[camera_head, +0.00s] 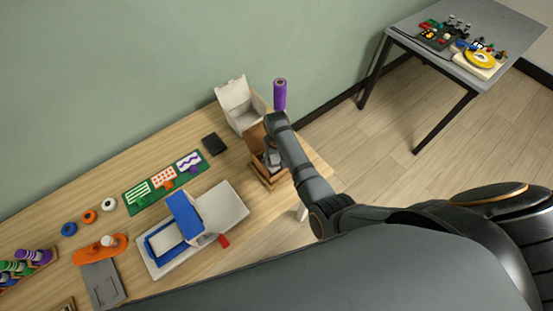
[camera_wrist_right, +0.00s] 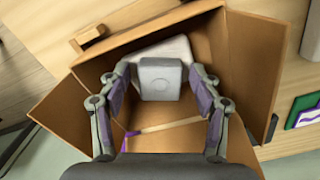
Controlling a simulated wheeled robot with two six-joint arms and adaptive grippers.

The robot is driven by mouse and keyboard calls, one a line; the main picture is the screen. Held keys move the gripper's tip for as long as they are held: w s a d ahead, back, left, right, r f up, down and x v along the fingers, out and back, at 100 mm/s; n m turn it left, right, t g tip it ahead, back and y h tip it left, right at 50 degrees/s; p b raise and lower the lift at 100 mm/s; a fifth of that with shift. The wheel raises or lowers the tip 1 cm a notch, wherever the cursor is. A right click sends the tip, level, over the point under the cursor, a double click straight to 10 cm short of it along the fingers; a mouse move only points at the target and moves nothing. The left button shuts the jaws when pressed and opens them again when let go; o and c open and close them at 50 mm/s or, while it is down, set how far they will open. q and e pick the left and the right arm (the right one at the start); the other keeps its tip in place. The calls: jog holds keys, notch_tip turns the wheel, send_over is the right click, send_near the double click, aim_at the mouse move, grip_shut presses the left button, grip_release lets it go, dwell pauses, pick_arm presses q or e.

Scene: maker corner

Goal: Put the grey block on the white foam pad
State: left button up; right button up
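The grey block (camera_wrist_right: 160,80) is in the right wrist view, between the two fingers of my right gripper (camera_wrist_right: 160,88). It is over the white foam pad (camera_wrist_right: 178,48), which lies inside an open cardboard box (camera_wrist_right: 245,50). A narrow gap seems to show on each side of the block, so the fingers look open around it. Whether the block rests fully on the pad is hard to tell. In the head view my right gripper (camera_head: 270,157) reaches down into the box, and the arm hides much of it. My left gripper is not in view.
A brush (camera_wrist_right: 170,125) with a purple end lies in the box. The box flaps stand open. Beside it are a white open box (camera_head: 237,100), a purple roll (camera_head: 280,95), a black item (camera_head: 214,144) and a green board (camera_head: 138,201). A blue-and-white device (camera_head: 160,244) stands left.

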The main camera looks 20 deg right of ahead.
aim_at(277, 161)
jog(key=shift+r, duration=0.2)
pick_arm(q)
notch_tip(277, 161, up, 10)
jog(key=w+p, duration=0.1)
jog(key=p, duration=0.8)
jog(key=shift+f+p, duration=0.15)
jog(key=shift+p, duration=0.2)
pick_arm(e)
notch_tip(277, 161, up, 12)
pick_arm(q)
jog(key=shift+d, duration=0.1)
pick_arm(e)
jog(key=shift+s, duration=0.1)
